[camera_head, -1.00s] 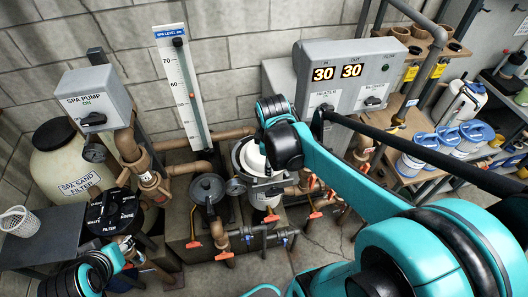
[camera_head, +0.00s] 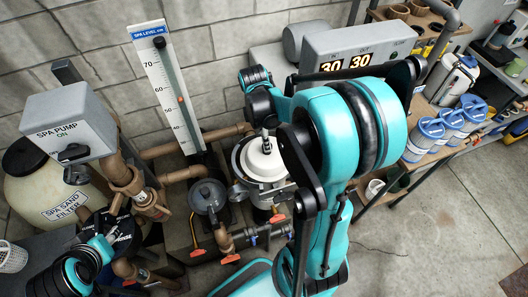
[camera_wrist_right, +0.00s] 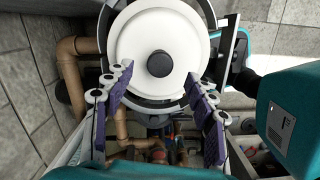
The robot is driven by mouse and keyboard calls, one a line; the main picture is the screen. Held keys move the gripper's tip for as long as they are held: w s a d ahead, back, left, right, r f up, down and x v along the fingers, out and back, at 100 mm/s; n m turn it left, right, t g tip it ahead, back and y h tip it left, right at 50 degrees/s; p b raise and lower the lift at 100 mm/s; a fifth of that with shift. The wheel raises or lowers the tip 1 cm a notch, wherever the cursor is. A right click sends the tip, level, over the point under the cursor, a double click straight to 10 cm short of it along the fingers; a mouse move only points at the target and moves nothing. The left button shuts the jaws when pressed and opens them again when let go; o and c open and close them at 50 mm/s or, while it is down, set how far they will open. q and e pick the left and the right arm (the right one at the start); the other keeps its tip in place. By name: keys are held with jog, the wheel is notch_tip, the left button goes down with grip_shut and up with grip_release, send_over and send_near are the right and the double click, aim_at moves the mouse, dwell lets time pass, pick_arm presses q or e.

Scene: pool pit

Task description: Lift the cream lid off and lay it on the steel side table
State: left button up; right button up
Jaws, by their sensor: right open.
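The cream lid (camera_head: 262,160) is a pale round disc on top of the filter housing between the wall pipes. In the right wrist view the lid (camera_wrist_right: 135,42) shows from above with a dark round knob (camera_wrist_right: 160,64) at its middle. My right gripper (camera_wrist_right: 159,80) is open and empty, its purple-padded fingers spread on either side, near the lid's lower edge in that view. In the head view my right arm partly hides the housing. My left gripper (camera_head: 100,248) is at the lower left, and its fingers are not clear. A dark grey tabletop (camera_head: 38,268) at lower left may be the steel side table.
A white basket (camera_head: 12,257) stands on the grey tabletop. The spa pump box (camera_head: 68,120) and sand filter tank (camera_head: 35,185) stand at left. Brown pipes and red-handled valves surround the housing. Blue-lidded tubs (camera_head: 428,138) line the right shelf. The floor at lower right is clear.

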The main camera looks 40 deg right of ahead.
aim_at(261, 167)
jog(key=f, duration=0.5)
jog(key=shift+s+d+f+b, duration=0.15)
jog(key=shift+d+f+b, duration=0.15)
jog(key=shift+d+f, duration=0.05)
jog(key=shift+r, duration=0.1)
jog(key=shift+c, duration=0.2)
grip_shut()
